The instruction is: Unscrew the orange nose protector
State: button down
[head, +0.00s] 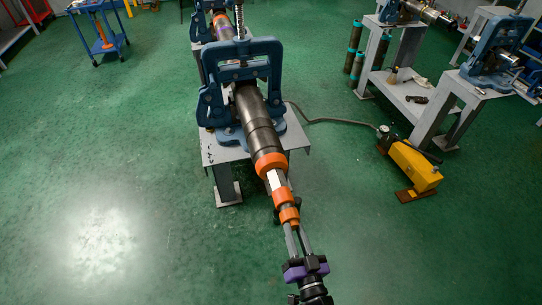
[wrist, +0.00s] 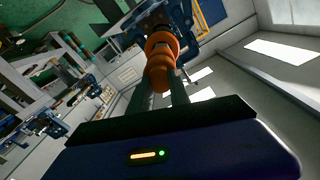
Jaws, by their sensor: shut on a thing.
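The orange nose protector (head: 289,215) is at the near end of the dark pipe (head: 259,130), which is clamped in a blue vise (head: 240,75). Orange bands and a short pale section show between it and the pipe. My gripper (head: 291,226) reaches up from the bottom of the head view, in line with the pipe, with its two fingers shut on the protector's near end. In the wrist view the rounded orange protector (wrist: 160,76) sits between the tips of my gripper (wrist: 162,88). The fingers hide its sides, and its thread is not visible.
The vise stands on a grey metal table (head: 215,150). A yellow pump (head: 414,166) with a hose is on the floor to the right. Grey benches (head: 445,105) with another vise stand at the upper right. A blue cart (head: 100,45) is at the upper left. The green floor on the left is clear.

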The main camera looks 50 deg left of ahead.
jog(key=n, duration=0.1)
jog(key=n+b, duration=0.1)
jog(key=n, duration=0.2)
jog(key=shift+w+d+f+n+b, duration=0.1)
jog(key=shift+f+n+b, duration=0.2)
jog(key=shift+n, duration=0.1)
jog(key=n, duration=0.3)
jog(key=shift+r+n+b, duration=0.2)
jog(key=shift+n+b, duration=0.1)
jog(key=shift+b, duration=0.1)
jog(key=shift+f+n+b, duration=0.2)
jog(key=shift+n+b, duration=0.45)
jog(key=shift+n, duration=0.55)
jog(key=n+b, duration=0.2)
jog(key=n, duration=0.5)
jog(key=shift+y, duration=0.3)
jog(key=c, duration=1.9)
grip_release()
jog(key=shift+r+n+g, duration=0.15)
jog(key=shift+n+g, duration=0.25)
grip_shut()
jog(key=shift+s+d+p, duration=0.3)
jog(key=shift+d+p, duration=0.1)
jog(key=shift+d, duration=0.15)
jog(key=shift+p+v, duration=1.45)
jog(key=shift+v, duration=1)
